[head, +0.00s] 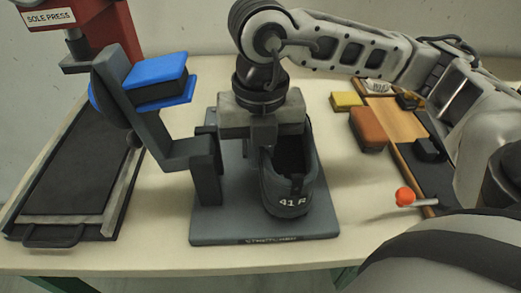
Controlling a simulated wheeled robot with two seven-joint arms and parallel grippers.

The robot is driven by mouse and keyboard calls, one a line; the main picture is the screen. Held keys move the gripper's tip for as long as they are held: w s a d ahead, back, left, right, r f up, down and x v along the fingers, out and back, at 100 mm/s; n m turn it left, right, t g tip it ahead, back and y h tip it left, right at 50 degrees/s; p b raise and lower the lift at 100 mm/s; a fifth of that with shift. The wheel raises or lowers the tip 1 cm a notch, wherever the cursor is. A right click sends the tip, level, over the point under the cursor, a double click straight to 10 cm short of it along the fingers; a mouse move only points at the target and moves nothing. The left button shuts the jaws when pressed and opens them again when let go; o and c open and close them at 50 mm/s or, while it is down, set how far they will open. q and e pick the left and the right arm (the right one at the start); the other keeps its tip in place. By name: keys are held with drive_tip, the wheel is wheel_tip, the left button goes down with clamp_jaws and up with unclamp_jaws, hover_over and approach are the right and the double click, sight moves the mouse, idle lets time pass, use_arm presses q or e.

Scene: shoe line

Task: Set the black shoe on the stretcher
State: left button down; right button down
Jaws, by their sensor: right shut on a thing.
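The black shoe (290,195), marked "41 R" on its heel, is upright with its heel toward me. It is over the grey stretcher plate (218,228), whose front edge is lettered. I cannot tell whether its sole touches the plate. My right gripper (262,140) comes down from above and is shut on the shoe; its body hides the shoe's front part. A dark grey post and bracket (180,152) stand at the plate's left, apparently part of the stretcher, with blue blocks (158,78) at the upper end. My left gripper is not in view.
A red sole press (102,38) with a dark tray (70,180) stands at left. At right are a brown block (369,128), a yellow block (346,101), a wooden board (395,118) and a red-orange knob (405,196). The table front is clear.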

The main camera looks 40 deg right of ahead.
drive_tip(key=c, duration=1.5)
unclamp_jaws()
